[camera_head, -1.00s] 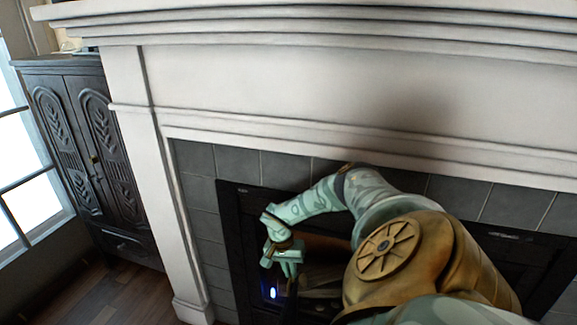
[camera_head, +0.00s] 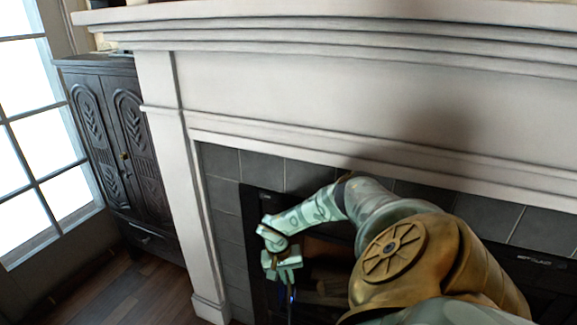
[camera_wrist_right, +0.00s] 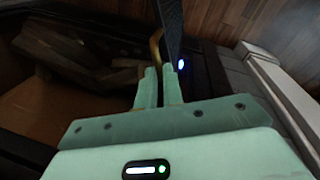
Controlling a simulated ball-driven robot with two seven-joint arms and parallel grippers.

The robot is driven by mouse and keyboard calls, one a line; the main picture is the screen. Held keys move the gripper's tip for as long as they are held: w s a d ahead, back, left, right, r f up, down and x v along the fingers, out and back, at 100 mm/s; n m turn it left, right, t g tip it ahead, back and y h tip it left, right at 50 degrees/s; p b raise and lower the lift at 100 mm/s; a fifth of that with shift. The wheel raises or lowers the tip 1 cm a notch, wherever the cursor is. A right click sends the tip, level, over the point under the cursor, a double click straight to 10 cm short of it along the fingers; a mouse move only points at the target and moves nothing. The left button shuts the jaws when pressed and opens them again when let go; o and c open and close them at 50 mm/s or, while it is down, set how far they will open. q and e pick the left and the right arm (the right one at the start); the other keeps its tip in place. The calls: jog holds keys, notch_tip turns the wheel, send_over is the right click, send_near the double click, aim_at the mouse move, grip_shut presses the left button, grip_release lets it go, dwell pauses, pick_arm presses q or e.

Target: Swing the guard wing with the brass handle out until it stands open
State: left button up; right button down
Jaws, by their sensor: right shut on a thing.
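My right gripper (camera_head: 283,275) is in front of the left part of the fireplace opening. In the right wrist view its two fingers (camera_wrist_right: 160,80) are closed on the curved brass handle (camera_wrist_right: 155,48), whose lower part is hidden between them. The guard wing (camera_wrist_right: 172,28) shows there as a dark, narrow panel seen nearly edge-on, beside the handle and standing out from the fingertips. In the head view the wing and handle are mostly hidden by my gripper and the frame's lower edge. My left gripper is in neither view.
The dark fireplace frame (camera_head: 256,225) and grey tiles (camera_head: 222,195) lie behind my arm. Logs (camera_wrist_right: 105,65) are inside the opening. A white pillar (camera_head: 180,170) and a dark carved cabinet (camera_head: 115,135) stand to the left. Bare wood floor (camera_head: 150,295) lies before the cabinet.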

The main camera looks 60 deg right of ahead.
jog(key=c, duration=1.5)
grip_release()
